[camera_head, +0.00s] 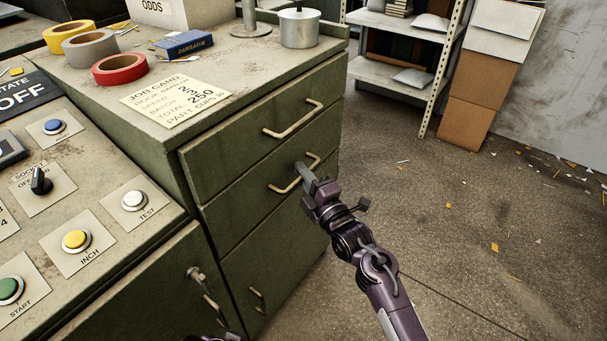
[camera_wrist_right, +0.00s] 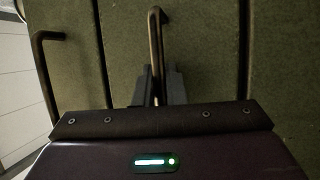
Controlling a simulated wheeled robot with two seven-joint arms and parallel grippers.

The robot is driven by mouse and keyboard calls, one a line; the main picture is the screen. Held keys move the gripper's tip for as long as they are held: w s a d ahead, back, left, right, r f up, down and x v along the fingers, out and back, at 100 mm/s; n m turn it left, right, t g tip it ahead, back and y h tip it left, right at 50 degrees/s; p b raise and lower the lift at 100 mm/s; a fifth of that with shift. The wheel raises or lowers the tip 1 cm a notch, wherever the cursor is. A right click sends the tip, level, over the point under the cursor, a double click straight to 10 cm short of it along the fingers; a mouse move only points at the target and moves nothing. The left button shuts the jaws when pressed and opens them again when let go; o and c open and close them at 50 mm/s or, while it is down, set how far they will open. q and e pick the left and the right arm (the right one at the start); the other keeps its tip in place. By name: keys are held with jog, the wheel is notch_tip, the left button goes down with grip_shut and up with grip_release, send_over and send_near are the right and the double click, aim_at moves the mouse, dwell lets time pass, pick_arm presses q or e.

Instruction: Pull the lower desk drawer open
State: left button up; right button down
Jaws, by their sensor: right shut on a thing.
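The green desk has an upper drawer (camera_head: 235,139) and a lower drawer (camera_head: 237,201), each with a pale bar handle. The lower drawer's front looks flush with the desk, so it appears closed. My right gripper (camera_head: 306,178) is shut on the lower drawer's handle (camera_head: 281,187). In the right wrist view this handle (camera_wrist_right: 156,45) runs between the two dark fingers (camera_wrist_right: 157,88), and the upper drawer's handle (camera_wrist_right: 42,75) stands free at left. Only a small dark piece of my left arm's end shows at the bottom edge of the head view; its fingers cannot be made out.
A door with a small handle (camera_head: 257,300) lies below the drawers. The control panel (camera_head: 100,214) stands at left. Tape rolls, a job card (camera_head: 176,98) and a metal pot (camera_head: 299,28) sit on the desk top. The floor (camera_head: 470,230) at right is open, with scattered scraps.

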pick_arm(q)
jog(key=shift+r, duration=0.1)
pick_arm(e)
jog(key=shift+d, duration=0.1)
